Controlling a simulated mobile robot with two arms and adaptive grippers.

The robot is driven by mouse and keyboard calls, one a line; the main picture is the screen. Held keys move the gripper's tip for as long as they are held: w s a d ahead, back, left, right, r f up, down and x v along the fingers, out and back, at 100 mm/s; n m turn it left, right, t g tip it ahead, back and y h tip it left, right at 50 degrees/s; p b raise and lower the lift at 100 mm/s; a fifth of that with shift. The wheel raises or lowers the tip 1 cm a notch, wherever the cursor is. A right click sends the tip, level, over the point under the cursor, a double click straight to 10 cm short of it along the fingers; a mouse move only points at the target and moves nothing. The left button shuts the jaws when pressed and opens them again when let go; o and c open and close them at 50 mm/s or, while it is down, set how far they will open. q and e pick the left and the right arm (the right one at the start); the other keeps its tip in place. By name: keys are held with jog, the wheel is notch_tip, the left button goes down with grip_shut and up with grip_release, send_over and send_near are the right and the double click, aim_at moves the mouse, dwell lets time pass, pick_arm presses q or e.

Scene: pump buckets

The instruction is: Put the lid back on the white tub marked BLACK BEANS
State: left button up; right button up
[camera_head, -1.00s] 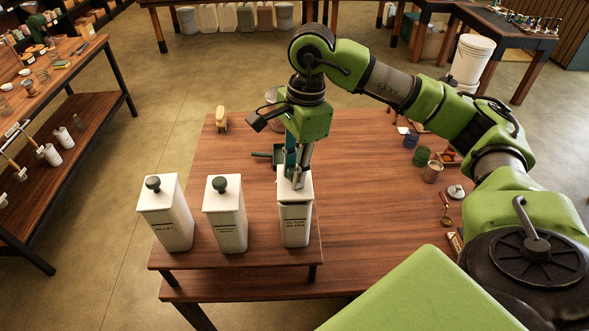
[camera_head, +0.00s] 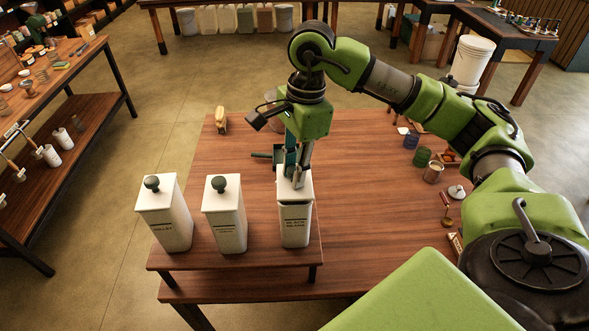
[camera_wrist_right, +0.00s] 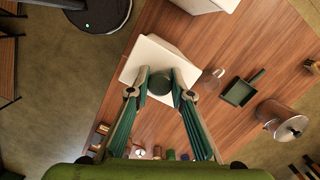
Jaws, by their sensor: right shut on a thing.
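The white tub marked BLACK BEANS (camera_head: 295,226) stands upright at the right end of a row of three tubs on a low wooden stand. Its white lid (camera_head: 306,187) is over the tub's mouth, with a dark line below its front edge; I cannot tell whether it is fully seated. My right gripper (camera_head: 297,183) points down over the lid and is shut on its dark knob. In the right wrist view the fingers (camera_wrist_right: 159,80) stand either side of the round knob, above the white lid (camera_wrist_right: 139,60). My left gripper is not in view.
Two lidded white tubs, the MILLET one (camera_head: 170,222) and a middle one (camera_head: 228,224), stand to the left. A green scoop (camera_wrist_right: 241,91) and a metal pot (camera_wrist_right: 284,121) lie behind the tub. Small jars and a brass spoon are on the right. The table's middle right is clear.

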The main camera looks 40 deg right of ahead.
jog(key=shift+f+b, duration=0.65)
jog(key=shift+b, duration=0.3)
dwell(1.1)
dwell(0.4)
jog(key=o, duration=1.6)
jog(key=shift+r+p, duration=2.2)
jog(key=shift+r, duration=1.35)
grip_shut()
